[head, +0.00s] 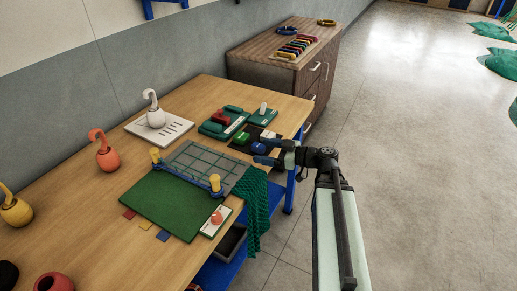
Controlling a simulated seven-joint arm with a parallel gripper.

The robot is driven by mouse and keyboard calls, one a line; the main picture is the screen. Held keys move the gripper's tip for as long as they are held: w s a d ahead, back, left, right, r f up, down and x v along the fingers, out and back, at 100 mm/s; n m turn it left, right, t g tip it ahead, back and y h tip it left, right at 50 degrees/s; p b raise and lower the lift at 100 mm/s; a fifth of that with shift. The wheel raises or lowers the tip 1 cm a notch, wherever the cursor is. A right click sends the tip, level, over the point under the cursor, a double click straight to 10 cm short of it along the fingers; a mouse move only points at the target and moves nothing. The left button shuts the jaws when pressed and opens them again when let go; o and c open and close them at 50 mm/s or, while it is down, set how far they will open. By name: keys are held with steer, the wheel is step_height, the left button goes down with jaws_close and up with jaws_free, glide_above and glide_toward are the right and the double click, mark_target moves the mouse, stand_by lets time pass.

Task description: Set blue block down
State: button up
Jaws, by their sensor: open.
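A blue block (258,148) sits on a dark mat (237,147) near the table's right edge. A small white mark shows on its top. My gripper (259,149) reaches in from the right with its two fingers apart. The blue block shows between the fingertips in this view. I cannot tell whether either finger touches it. A green piece (241,138) lies on the same mat, just left of the blue block. The fingers hide part of the mat.
Green trays (214,128) with a red piece stand behind the mat. A grey netted board (190,160) with yellow posts and a green mat (160,205) lie to the left. Dark green netting (250,200) hangs over the table's front edge. The wooden table (70,200) has free room at left.

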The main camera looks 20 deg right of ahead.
steer(key=w+a+r+n+g+h, duration=0.1)
steer(key=a+r+n+g, duration=0.35)
steer(key=a, duration=0.65)
steer(key=w+a+r+n+g+h, duration=0.15)
steer(key=a+r+n, duration=0.35)
steer(key=a+r, duration=0.5)
steer(key=n+h, duration=0.7)
steer(key=h, duration=0.7)
glide_toward(258, 145)
steer(key=shift+g, duration=0.4)
steer(key=shift+w+d+f, duration=0.3)
steer(key=shift+f, duration=0.25)
steer(key=shift+w+d+f, duration=0.3)
steer(key=shift+f, duration=0.25)
steer(key=shift+w+d+f, duration=0.3)
steer(key=shift+f, duration=0.2)
steer(key=shift+a+x, duration=0.15)
steer(key=shift+x, duration=1.15)
steer(key=shift+a+x, duration=0.15)
steer(key=shift+x, duration=1.15)
steer(key=shift+s+f, duration=0.1)
steer(key=shift+f, duration=0.05)
